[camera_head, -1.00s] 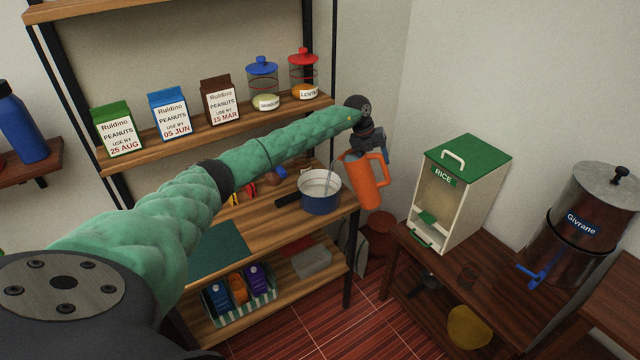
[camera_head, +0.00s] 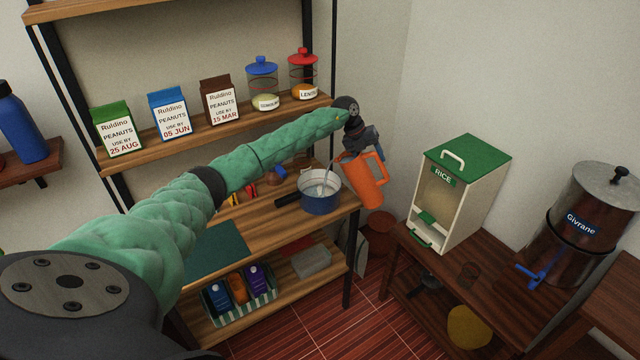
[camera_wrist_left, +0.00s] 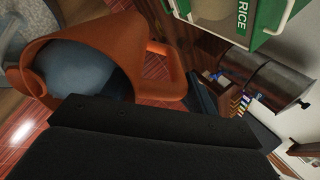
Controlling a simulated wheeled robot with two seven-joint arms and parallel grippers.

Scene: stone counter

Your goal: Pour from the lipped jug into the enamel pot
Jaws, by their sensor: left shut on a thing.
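The lipped jug (camera_head: 365,181) is orange and hangs tilted in the air at the shelf's right end, with its mouth toward the pot. A thin pale stream runs from its lip into the enamel pot (camera_head: 322,203), which is blue with a white inside and stands on the middle shelf, its dark handle to the left. My left gripper (camera_head: 362,143) is shut on the jug; its fingertips are partly hidden. In the left wrist view, the jug (camera_wrist_left: 35,62) shows its open mouth with grey-blue liquid inside. My right gripper is not in view.
A rice dispenser (camera_head: 462,190) and a metal urn (camera_head: 585,220) stand on the dark table at right. Peanut cartons (camera_head: 170,115) and two lidded jars (camera_head: 304,75) line the shelf above. A green mat (camera_head: 215,250) lies left of the pot.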

